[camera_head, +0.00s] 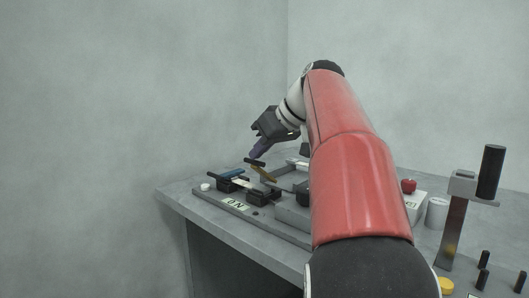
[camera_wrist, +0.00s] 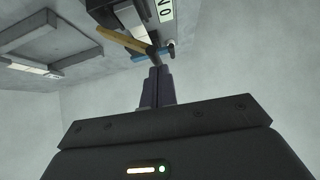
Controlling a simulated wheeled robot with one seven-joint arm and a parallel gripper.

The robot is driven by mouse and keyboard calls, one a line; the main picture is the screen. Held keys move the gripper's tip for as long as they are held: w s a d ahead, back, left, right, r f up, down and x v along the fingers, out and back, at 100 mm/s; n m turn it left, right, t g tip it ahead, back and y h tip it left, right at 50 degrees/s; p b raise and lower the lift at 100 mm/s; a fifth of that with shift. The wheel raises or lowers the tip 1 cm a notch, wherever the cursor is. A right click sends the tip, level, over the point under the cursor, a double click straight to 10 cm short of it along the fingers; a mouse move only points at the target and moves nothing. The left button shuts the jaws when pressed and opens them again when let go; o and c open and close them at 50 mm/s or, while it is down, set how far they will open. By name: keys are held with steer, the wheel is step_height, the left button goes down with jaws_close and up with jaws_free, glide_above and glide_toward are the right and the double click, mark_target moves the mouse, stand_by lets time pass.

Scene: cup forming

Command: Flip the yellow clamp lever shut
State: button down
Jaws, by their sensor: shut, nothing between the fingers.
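The yellow clamp lever (camera_head: 264,173) stands tilted up from a dark clamp block on the fixture board, with a black crossbar at its free end. In the wrist view the yellow lever (camera_wrist: 122,38) runs from the upper left toward my fingertips. My gripper (camera_head: 254,155) is shut and empty, pointing down at the lever's crossbar end. In the wrist view its fingertips (camera_wrist: 157,71) are close to that end; I cannot tell whether they touch. A blue lever (camera_head: 231,175) lies beside the yellow one, lower, and also shows in the wrist view (camera_wrist: 141,57).
The grey board bears an "ON" label (camera_head: 236,204) and a white knob (camera_head: 205,187). My arm hides its right part. To the right are a red button (camera_head: 408,185), a white cylinder (camera_head: 437,213) and a stand with a black upright handle (camera_head: 490,172). Walls rise behind the table.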

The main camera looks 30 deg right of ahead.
steer(key=a+f+n+h+b, duration=0.1)
steer(key=b, duration=0.2)
steer(key=s+a+f+n+t+h+b, duration=0.1)
steer(key=f+h+b, duration=0.1)
steer(key=b, duration=0.1)
steer(key=a+f+t+h+b, duration=0.1)
steer(key=a+f+b, duration=0.1)
steer(key=b, duration=0.1)
steer(key=shift+s+f+n, duration=0.15)
steer(key=shift+s+n, duration=0.1)
steer(key=shift+n, duration=0.15)
steer(key=shift+a+f+b, duration=0.25)
steer(key=shift+f+b, duration=0.25)
steer(key=shift+b, duration=0.1)
steer(key=shift+w+d+r+p, duration=0.15)
steer(key=shift+d+r+p, duration=0.15)
steer(key=shift+d+p, duration=0.4)
steer(key=shift+r, duration=0.1)
steer(key=s+a+r+p, duration=0.3)
steer(key=s+r+p, duration=0.1)
steer(key=s+r, duration=0.4)
steer(key=shift+s+a+r+p, duration=0.35)
steer(key=shift+s+r+p, duration=0.05)
steer(key=shift+r, duration=0.1)
